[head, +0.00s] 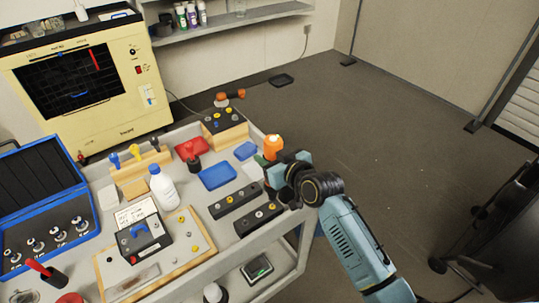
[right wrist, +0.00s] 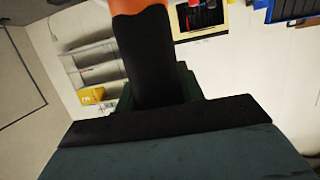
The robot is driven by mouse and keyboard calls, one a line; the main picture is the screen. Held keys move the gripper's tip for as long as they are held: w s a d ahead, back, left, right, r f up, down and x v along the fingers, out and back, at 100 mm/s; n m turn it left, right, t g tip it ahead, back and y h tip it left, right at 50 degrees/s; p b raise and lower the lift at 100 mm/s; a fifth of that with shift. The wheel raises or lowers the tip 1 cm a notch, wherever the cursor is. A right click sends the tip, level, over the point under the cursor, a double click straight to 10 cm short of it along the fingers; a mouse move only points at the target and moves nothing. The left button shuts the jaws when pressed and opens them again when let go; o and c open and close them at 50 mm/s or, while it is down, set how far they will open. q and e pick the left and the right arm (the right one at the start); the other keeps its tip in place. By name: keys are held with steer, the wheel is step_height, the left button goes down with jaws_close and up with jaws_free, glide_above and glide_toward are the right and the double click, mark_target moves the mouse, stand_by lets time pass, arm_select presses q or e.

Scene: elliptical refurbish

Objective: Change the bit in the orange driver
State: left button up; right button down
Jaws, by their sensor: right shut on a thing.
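My right gripper (head: 272,163) is shut on the orange driver (head: 272,146), at the right edge of the cart. The driver stands roughly upright in the grip, its orange part up. In the right wrist view its black handle (right wrist: 145,60) rises from between the jaws, with orange at the top edge. Its tip is hidden, so I cannot tell whether a bit is in it. Two dark bars (head: 234,201) (head: 258,219) with small round pieces lie left of the gripper. My left gripper is not in view.
The cart top (head: 190,226) is crowded. It holds a blue tray (head: 217,176), a white bottle (head: 163,190), a dark block on wood (head: 225,120) with another orange tool (head: 230,95), and an open blue case (head: 40,205). Open floor (head: 380,140) lies to the right.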

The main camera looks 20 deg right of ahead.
mark_target(270, 141)
steer(key=shift+f, duration=0.25)
stand_by(0.6)
steer(key=shift+f+b, duration=1.15)
steer(key=shift+f, duration=0.85)
stand_by(2.0)
steer(key=shift+r, duration=0.1)
steer(key=shift+r+p, duration=5.05)
steer(key=shift+p, duration=0.15)
steer(key=shift+f, duration=0.1)
